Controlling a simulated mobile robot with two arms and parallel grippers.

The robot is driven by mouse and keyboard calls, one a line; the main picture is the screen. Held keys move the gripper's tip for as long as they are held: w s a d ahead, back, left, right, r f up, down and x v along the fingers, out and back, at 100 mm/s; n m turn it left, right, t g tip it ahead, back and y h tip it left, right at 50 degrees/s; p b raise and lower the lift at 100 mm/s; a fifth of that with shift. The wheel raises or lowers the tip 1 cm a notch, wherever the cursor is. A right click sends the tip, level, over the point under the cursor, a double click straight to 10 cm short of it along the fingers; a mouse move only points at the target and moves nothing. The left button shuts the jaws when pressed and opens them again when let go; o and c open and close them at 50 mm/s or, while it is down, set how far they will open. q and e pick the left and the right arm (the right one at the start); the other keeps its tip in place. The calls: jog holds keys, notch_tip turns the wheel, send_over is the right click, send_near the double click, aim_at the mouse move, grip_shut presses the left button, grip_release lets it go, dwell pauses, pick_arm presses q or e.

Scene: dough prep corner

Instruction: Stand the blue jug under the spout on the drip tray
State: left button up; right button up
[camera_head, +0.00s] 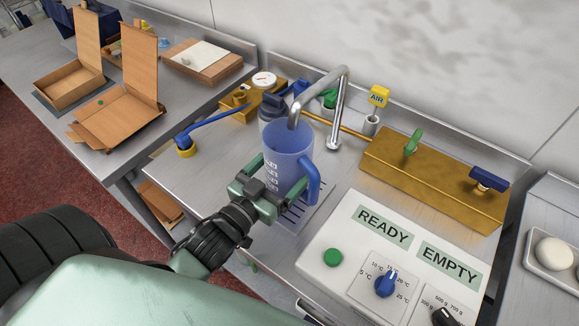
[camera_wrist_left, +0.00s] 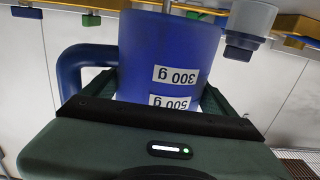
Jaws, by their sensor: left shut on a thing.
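The blue jug (camera_head: 290,150) stands upright in the head view, its handle (camera_head: 312,180) toward the right and white weight labels on its side. My left gripper (camera_head: 277,176) is shut around its lower body. The left wrist view shows the jug (camera_wrist_left: 165,45) upside down between the fingers. The metal spout (camera_head: 346,85) arches over, and its tip appears at the jug's open top. The slotted drip tray (camera_head: 292,215) shows below and in front of the jug. My gripper hides the jug's base, so I cannot tell whether it touches the tray. My right gripper is not in view.
A white control panel (camera_head: 345,230) with READY and EMPTY signs and knobs lies at the front right. A brass block (camera_head: 430,180) with green and blue valves is behind it. A grey container with a dark lid (camera_head: 272,104) stands just behind the jug. Cardboard boxes (camera_head: 120,110) lie at left.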

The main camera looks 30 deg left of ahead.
pick_arm(q)
jog(key=shift+w+d+r, duration=0.1)
jog(key=shift+w+d, duration=0.05)
jog(key=shift+w, duration=0.5)
notch_tip(320, 180, down, 2)
jog(key=shift+f+p, duration=0.25)
jog(key=shift+p, duration=0.15)
jog(key=shift+f, duration=0.6)
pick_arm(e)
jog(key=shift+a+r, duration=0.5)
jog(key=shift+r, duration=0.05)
pick_arm(q)
jog(key=shift+f, duration=0.6)
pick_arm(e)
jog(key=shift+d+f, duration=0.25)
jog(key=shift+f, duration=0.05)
